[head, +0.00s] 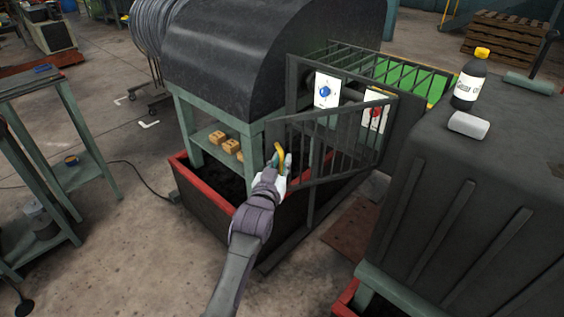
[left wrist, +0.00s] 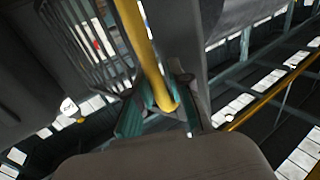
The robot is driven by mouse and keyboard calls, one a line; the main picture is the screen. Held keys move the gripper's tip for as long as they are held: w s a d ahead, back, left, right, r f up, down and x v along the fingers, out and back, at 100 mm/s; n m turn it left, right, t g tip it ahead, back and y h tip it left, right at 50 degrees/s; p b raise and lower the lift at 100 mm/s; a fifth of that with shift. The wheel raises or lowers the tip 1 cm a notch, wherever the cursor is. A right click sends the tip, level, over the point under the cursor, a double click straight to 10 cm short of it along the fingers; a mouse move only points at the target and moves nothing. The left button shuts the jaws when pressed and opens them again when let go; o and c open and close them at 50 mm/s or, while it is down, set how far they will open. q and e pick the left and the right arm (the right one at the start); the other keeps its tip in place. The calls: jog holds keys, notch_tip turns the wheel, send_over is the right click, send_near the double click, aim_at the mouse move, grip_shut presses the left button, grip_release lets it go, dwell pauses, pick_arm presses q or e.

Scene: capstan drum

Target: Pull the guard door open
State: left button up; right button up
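The guard door (head: 335,148) is a dark grey barred panel at the front of the machine in the head view. It stands at an angle to the cage frame behind it. Its yellow handle (head: 281,153) is at the door's left end. My left gripper (head: 277,168) reaches up to this handle. In the left wrist view, the yellow handle (left wrist: 148,55) runs down between the teal fingers of my left gripper (left wrist: 160,108), which look shut around its lower end. Door bars (left wrist: 88,45) show at the upper left there. My right gripper is not in view.
A red-edged base (head: 215,195) lies below the machine, with several orange blocks (head: 231,146) on a shelf. A green stand (head: 85,150) is at left, with open floor between.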

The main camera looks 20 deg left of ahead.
pick_arm(q)
jog(key=shift+o, duration=1)
jog(key=shift+s, duration=0.1)
jog(key=s, duration=1.2)
jog(key=shift+a, duration=0.15)
